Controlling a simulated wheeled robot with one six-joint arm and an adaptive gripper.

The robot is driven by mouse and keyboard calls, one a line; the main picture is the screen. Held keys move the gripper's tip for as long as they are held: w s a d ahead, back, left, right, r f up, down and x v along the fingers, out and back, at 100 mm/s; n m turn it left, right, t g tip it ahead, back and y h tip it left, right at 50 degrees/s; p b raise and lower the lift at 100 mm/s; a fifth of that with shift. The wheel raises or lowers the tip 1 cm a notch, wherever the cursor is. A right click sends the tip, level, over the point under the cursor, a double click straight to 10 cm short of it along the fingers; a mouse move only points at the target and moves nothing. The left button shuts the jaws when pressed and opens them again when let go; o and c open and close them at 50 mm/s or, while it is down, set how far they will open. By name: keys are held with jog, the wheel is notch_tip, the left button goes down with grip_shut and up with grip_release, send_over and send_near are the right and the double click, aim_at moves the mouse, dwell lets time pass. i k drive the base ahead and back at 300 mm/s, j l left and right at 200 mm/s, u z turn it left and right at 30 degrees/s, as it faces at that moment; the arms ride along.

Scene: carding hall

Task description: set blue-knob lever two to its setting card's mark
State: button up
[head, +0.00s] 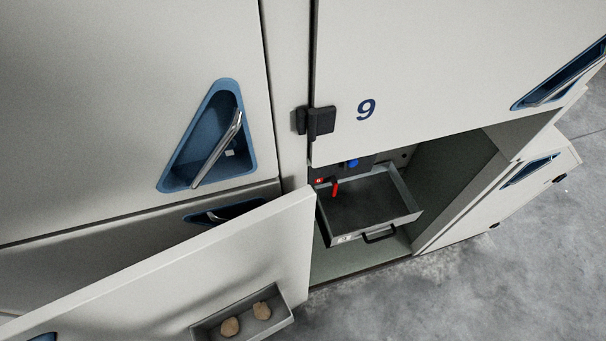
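A blue knob (352,163) shows inside the open compartment under the panel marked 9, partly cut off by the panel's lower edge. A red lever or handle (335,188) hangs to its lower left, beside a small red tag (319,181). I cannot tell the blue knob's number or its setting, and I cannot make out a setting card. My gripper is not in view.
A grey drawer (404,192) with a black handle (380,236) sits in the compartment below the knob. An open door (230,250) stands at left, carrying a bin (206,330) with two tan lumps (262,311). Grey floor (480,290) is clear at right.

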aim_at(351, 163)
jog(key=l+u, duration=0.45)
jog(key=l, duration=0.9)
jog(key=l+u, duration=0.25)
jog(key=l, duration=0.9)
